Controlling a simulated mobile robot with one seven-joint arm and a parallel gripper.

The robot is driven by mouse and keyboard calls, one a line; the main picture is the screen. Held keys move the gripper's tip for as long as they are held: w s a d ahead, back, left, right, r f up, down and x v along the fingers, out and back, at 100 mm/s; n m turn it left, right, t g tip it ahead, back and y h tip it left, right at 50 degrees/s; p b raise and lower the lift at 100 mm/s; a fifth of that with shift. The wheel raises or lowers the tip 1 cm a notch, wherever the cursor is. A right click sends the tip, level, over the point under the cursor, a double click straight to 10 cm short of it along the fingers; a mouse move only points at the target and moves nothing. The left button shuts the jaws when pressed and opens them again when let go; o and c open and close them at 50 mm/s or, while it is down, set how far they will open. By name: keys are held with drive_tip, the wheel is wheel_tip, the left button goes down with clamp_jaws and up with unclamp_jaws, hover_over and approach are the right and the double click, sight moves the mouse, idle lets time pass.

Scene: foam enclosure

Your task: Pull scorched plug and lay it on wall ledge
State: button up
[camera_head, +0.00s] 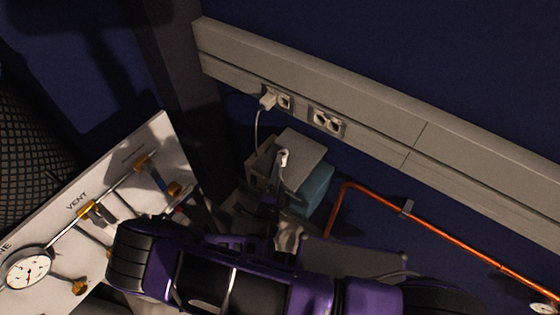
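A pale plug (268,99) sits in the left socket of a double outlet on the grey wall trunking, with its cord hanging down. No scorch mark can be made out on it. A second pale plug-like piece (283,157) with a cord lies against a grey box lower down; I cannot tell if it is plugged in. The wall ledge (375,98) is the long top of the trunking, and its visible stretch is bare. My purple arm crosses the bottom of the view, well below the outlets. I cannot make out my gripper's fingers.
A second double outlet (327,121) looks empty. A teal box (316,188) stands beside the grey box. A copper pipe (450,236) runs along the wall on the right. A white panel (112,190) with valves and a gauge (28,268) is at left, near a dark post (190,110).

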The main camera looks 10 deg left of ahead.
drive_tip(key=s+f, duration=0.1)
drive_tip(key=s, duration=1.3)
drive_tip(key=shift+s+f, duration=0.3)
drive_tip(key=shift+s, duration=0.05)
